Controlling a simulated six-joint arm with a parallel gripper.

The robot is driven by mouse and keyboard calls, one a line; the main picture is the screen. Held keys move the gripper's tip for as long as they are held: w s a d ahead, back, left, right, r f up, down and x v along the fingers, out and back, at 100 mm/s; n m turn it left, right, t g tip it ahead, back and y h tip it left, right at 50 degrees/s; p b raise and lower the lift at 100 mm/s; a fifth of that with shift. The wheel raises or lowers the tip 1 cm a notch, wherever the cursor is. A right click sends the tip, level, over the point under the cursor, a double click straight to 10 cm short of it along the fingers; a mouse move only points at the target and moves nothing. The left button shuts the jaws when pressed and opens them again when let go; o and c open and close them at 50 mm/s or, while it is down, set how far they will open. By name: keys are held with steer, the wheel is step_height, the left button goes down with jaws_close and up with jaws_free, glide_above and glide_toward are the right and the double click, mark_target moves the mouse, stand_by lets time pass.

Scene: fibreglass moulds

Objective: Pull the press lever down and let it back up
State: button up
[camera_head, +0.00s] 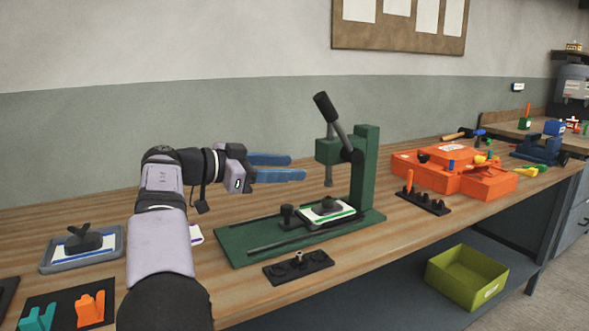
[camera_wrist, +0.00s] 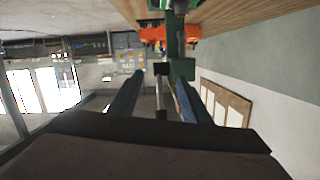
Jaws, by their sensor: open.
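The press (camera_head: 365,180) is green, with an upright post and a base on the bench. Its lever (camera_head: 325,107) has a black grip and a grey rod, and stands raised, tilted up to the left. My gripper (camera_head: 297,167) is open and empty, left of the press head and lower than the lever's grip, its blue fingers pointing toward the press. In the wrist view the lever (camera_wrist: 160,98) shows in line with the gap between the fingers, beyond them; the exact distance cannot be told. A white-and-green piece (camera_head: 327,212) lies on the press base under the ram.
A black holder (camera_head: 298,267) lies in front of the press. An orange case (camera_head: 450,168) and a black rack (camera_head: 424,202) stand to its right. A grey tray (camera_head: 50,262) is at the left. A green bin (camera_head: 466,278) sits on the lower shelf.

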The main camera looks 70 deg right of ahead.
steer(key=shift+v, duration=2.05)
steer(key=shift+f, duration=0.1)
